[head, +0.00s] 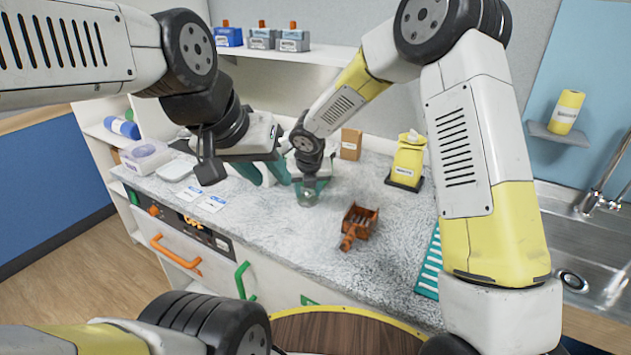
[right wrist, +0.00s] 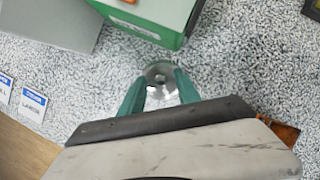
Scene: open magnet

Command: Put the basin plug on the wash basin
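The basin plug (right wrist: 160,76) is a small round metal disc with a raised centre. In the head view it is the grey round thing (head: 307,198) on the speckled counter. My right gripper (right wrist: 160,88) points down over it, its green fingers apart on either side of the plug. I cannot tell whether they touch it. My left gripper (head: 263,174) hangs over the counter to the left, open and empty. The wash basin (head: 570,237) is the steel sink at the right, with a dark-ringed round drain (head: 573,281).
A wooden box-like object (head: 358,222) lies on the counter right of the plug. A green striped cloth (head: 430,268) lies near the sink. A green box (right wrist: 150,20) is close to my right gripper.

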